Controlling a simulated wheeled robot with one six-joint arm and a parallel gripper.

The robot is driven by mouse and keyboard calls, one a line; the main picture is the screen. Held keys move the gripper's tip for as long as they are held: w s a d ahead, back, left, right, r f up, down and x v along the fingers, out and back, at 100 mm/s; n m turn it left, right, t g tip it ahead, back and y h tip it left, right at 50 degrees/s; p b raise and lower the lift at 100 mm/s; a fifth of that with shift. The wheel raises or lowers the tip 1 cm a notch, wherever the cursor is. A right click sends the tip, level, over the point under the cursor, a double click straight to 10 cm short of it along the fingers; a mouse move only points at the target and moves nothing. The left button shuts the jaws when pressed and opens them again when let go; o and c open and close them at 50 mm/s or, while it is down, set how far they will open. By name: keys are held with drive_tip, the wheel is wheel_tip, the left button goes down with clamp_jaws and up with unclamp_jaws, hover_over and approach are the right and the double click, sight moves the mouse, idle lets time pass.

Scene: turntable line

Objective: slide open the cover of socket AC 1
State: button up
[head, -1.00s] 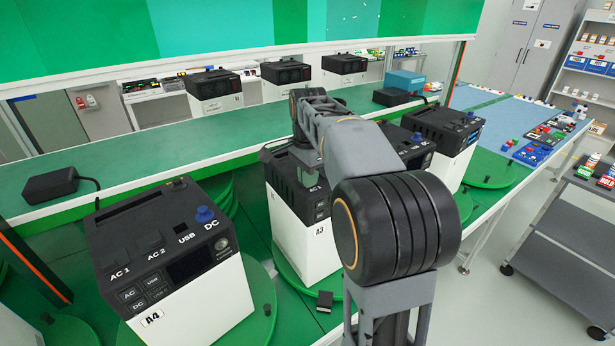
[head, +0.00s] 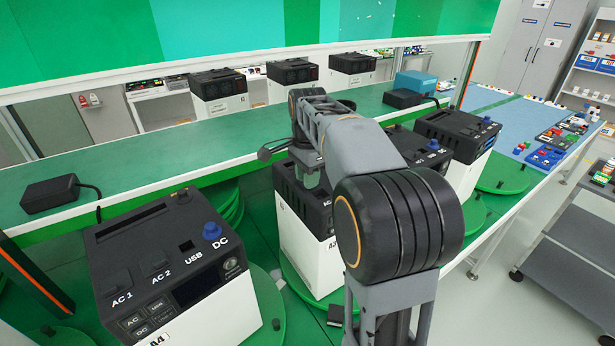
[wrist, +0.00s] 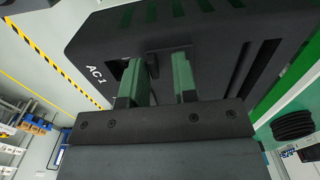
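The power unit A3 (head: 318,262), white with a black top, stands on a green turntable partly behind my arm. In the wrist view its black top (wrist: 215,25) fills the upper part, with the label AC 1 (wrist: 97,73) at left. A dark socket recess (wrist: 119,68) shows beside the label. A small black raised tab, seemingly the AC 1 cover (wrist: 153,65), shows between the fingertips. My gripper (wrist: 160,72) has two green fingers apart over that tab. A gap shows on the right side; contact on the left cannot be told. In the head view the fingers are mostly hidden.
Unit A4 (head: 170,265) stands at front left, its covers in view. More units (head: 458,135) stand to the right on turntables. A black adapter (head: 50,193) lies on the shelf at left. Further units stand behind the shelf. A grey cart (head: 570,240) is at right.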

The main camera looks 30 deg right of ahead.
drive_tip(key=shift+o, duration=0.5)
drive_tip(key=shift+s+d, duration=0.1)
wheel_tip(320, 180, up, 14)
drive_tip(key=p, duration=0.1)
drive_tip(key=shift+f, duration=0.1)
idle(0.4)
drive_tip(key=s+a+f+n+t, duration=0.2)
drive_tip(key=s+a+f+n, duration=0.2)
drive_tip(key=s+f+n, duration=0.4)
drive_tip(key=s+a+f+n+t, duration=0.2)
drive_tip(key=s+a+f+n, duration=0.3)
drive_tip(key=s+f+n, duration=0.3)
wheel_tip(320, 180, down, 3)
drive_tip(key=shift+s+f+n+t, duration=0.1)
drive_tip(key=shift+s+n+t, duration=0.2)
drive_tip(key=shift+t, duration=0.1)
idle(2.9)
